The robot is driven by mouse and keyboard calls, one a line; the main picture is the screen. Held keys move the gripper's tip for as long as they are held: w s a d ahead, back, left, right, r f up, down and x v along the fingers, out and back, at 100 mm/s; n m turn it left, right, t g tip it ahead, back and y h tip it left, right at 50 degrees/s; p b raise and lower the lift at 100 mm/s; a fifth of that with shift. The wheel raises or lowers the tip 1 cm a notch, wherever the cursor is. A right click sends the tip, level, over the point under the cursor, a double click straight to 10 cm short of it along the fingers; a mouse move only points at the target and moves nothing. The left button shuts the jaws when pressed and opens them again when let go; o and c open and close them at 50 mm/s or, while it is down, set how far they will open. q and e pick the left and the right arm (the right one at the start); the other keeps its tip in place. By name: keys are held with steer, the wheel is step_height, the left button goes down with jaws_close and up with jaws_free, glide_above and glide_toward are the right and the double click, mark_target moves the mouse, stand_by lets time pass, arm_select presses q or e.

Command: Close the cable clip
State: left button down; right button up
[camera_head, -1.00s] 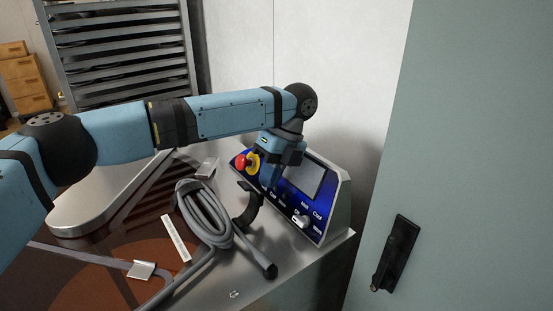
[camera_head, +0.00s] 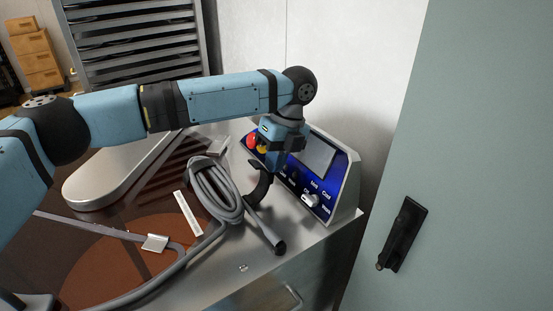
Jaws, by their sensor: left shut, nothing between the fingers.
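The cable clip (camera_head: 263,187) is a black curved piece on the metal top, between the coiled grey cable and the control panel. Its upper end meets my left gripper (camera_head: 276,164) in the picture. I cannot tell whether they touch or whether the clip is closed. My left gripper points down in front of the panel, shut and empty. The grey cable (camera_head: 212,188) lies in a loose coil left of the clip, with a dark end at the front right. My right gripper is not in view.
The blue control panel (camera_head: 325,186), with a red knob (camera_head: 252,140) and a white knob (camera_head: 310,200), stands right behind the clip. A white strip (camera_head: 188,213) and a small plate (camera_head: 155,243) lie to the left. A grey-green door (camera_head: 470,150) with a black handle fills the right.

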arm_select(q)
steer(key=shift+s+r+h, duration=0.1)
steer(key=shift+r+h, duration=0.05)
steer(key=shift+h, duration=0.15)
